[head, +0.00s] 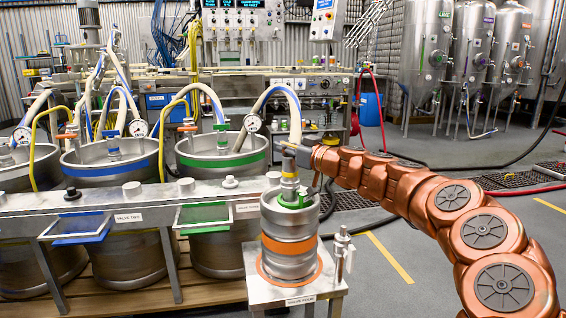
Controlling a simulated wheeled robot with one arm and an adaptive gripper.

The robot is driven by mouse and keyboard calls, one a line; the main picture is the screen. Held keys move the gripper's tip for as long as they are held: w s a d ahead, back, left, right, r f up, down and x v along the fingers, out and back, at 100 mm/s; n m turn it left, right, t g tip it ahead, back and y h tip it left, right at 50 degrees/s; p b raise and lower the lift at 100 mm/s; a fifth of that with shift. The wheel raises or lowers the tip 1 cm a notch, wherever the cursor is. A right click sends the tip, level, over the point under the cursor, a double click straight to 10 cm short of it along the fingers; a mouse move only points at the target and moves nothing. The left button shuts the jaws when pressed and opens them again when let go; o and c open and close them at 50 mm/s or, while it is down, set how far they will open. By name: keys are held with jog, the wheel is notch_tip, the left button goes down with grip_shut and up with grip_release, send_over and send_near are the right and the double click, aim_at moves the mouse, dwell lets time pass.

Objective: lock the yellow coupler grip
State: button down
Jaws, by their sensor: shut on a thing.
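A small steel keg (288,238) with an orange band stands upright on a stand at the front centre. A coupler with a yellow grip (290,172) sits upright on its top, above a green collar (294,201). My gripper (296,153) reaches in from the right and is shut at the top of the coupler, at the yellow grip. The fingers hide the upper part of the grip, and the exact contact is too small to make out.
A metal rail (150,200) with valve labels runs left of the small keg. Larger kegs with a blue band (112,165) and a green band (221,155) stand behind it, with hoses. A small tap post (341,250) stands close right. The floor to the right is mostly clear.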

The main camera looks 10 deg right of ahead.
jog(key=shift+d+f+m+t+h+b, duration=0.1)
jog(key=shift+m+t+h+b, duration=0.65)
jog(key=shift+h+b, duration=0.6)
jog(key=shift+w+m+b, duration=0.1)
jog(key=shift+m+b, duration=0.15)
jog(key=shift+b, duration=0.1)
jog(key=c, duration=1.2)
grip_release()
jog(key=shift+d, duration=0.1)
jog(key=shift+v, duration=6)
